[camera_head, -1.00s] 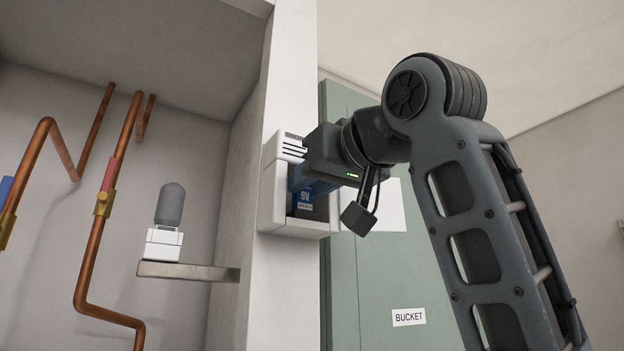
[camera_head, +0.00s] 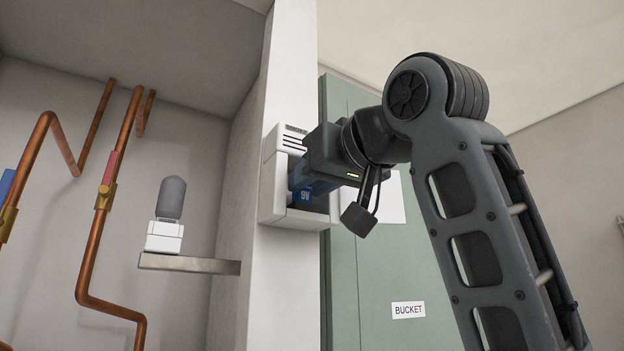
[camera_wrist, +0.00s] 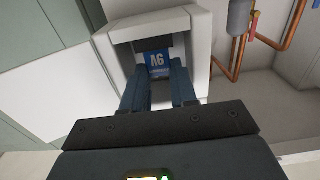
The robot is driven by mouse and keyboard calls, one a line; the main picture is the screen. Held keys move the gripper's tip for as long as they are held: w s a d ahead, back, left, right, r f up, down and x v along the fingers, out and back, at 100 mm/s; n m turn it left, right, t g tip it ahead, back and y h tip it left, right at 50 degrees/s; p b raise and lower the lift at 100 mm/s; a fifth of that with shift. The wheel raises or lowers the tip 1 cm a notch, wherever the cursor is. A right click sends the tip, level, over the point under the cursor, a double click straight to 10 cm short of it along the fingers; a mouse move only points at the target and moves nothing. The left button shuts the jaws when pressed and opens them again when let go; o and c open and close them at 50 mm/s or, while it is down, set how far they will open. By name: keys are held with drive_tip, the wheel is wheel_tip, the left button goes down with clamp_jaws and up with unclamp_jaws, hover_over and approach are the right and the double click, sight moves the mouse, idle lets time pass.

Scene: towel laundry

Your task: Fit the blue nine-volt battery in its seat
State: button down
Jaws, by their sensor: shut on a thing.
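The blue nine-volt battery (camera_head: 306,196) is at the open bay of a white wall-mounted unit (camera_head: 272,200). Its lower part is hidden behind the bay's front lip, so I cannot tell whether it touches the seat floor. My gripper (camera_head: 301,180) reaches in from the right and is shut on the battery. In the wrist view, the battery (camera_wrist: 158,61) shows its 9V label upside down between my two dark fingers (camera_wrist: 160,84), inside the white unit's frame (camera_wrist: 203,55).
Left of the white pillar, a small shelf (camera_head: 190,264) holds a white block with a grey capsule. Copper pipes (camera_head: 127,150) run along the recess wall. A green door (camera_head: 365,270) with a BUCKET label (camera_head: 408,310) stands behind my arm.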

drive_tip(key=c, duration=0.8)
unclamp_jaws()
drive_tip(key=shift+s, duration=0.1)
